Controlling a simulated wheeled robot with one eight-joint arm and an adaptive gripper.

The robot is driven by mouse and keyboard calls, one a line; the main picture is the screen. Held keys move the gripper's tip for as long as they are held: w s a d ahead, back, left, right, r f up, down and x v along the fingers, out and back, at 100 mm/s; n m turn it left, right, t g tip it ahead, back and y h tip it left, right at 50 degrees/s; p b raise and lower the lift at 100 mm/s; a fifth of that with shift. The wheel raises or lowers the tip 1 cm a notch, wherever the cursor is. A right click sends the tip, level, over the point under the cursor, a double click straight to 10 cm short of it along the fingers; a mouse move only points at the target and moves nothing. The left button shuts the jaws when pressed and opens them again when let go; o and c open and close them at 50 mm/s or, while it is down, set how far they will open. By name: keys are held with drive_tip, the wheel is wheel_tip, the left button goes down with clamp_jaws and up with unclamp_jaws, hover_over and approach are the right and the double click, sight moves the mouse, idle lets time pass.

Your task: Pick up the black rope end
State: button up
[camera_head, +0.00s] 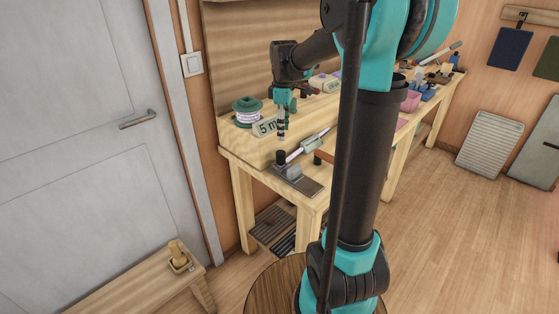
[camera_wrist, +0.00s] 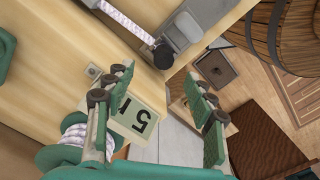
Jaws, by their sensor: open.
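A pale rope (camera_head: 318,138) lies along the workbench, and its black end (camera_head: 281,157) sits at a grey metal fixture (camera_head: 312,187) near the bench's front corner. In the wrist view the rope (camera_wrist: 126,20) runs in from the top, and its black end (camera_wrist: 163,56) lies just beyond my fingertips. My gripper (camera_head: 281,137) points down above the bench, a little above the black end and apart from it. In the wrist view my gripper (camera_wrist: 158,77) is open, with nothing between its green fingers.
A green spool (camera_head: 247,111) of pale rope and a "5 m" card (camera_head: 267,127) stand behind my gripper. The workbench (camera_head: 243,146) has coloured items farther along. A low bench (camera_head: 140,284) with a small wooden item stands by the door. A barrel (camera_wrist: 288,35) shows at the wrist view's upper right.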

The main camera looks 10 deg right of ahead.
sight(281, 152)
wheel_tip(281, 152, down, 5)
drive_tip(key=shift+r, duration=0.1)
drive_tip(key=f, duration=0.3)
drive_tip(key=a+f, duration=0.1)
drive_tip(key=shift+s+f, duration=0.25)
drive_tip(key=shift+f, duration=0.5)
drive_tip(key=shift+c, duration=0.6)
clamp_jaws()
